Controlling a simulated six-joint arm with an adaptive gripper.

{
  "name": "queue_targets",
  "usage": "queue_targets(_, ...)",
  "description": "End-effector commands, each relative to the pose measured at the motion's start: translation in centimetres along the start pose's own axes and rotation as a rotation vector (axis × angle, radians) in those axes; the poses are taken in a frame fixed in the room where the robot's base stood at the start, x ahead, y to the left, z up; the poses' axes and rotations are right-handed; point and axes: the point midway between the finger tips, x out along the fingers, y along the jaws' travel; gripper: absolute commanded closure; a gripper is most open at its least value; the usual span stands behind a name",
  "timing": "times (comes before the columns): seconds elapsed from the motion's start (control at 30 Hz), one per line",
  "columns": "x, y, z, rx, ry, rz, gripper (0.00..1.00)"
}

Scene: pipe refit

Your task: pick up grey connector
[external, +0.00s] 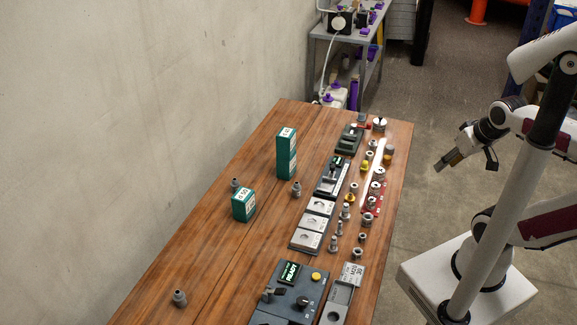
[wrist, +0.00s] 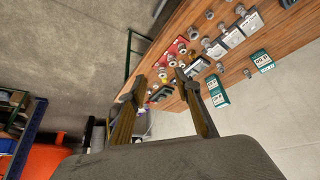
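Several grey metal connectors lie or stand on the wooden table; I cannot tell which one is meant. One is alone at the near left (external: 180,298), one stands behind the small green box (external: 235,184), and one is right of the boxes (external: 297,188). Others form a row along the right side, such as this grey fitting (external: 358,251). In the wrist view, grey fittings (wrist: 206,43) show beyond the fingertips. My gripper (external: 443,164) is off the table's right edge, apart from everything. Its fingers are spread and empty in the wrist view (wrist: 161,78).
A tall green box (external: 286,150) and a small green box (external: 243,205) stand mid-table. Grey plates (external: 313,223), a control box (external: 290,298) and a red holder (external: 371,199) crowd the right side. The table's left part is mostly clear beside the wall.

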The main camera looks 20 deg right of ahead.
Motion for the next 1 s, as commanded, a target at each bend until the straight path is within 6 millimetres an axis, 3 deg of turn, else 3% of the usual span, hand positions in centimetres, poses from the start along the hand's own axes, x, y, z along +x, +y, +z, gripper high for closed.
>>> queue_targets(0.27, 0.5, 0.1, -3.2, -0.016, 0.035, 0.011, 0.67)
queue_targets(0.63, 2.7, -0.7, -12.4, -0.064, 0.147, 0.027, 0.67)
queue_targets(1.0, 6.0, -3.2, -21.4, -0.126, 0.267, 0.014, 0.67)
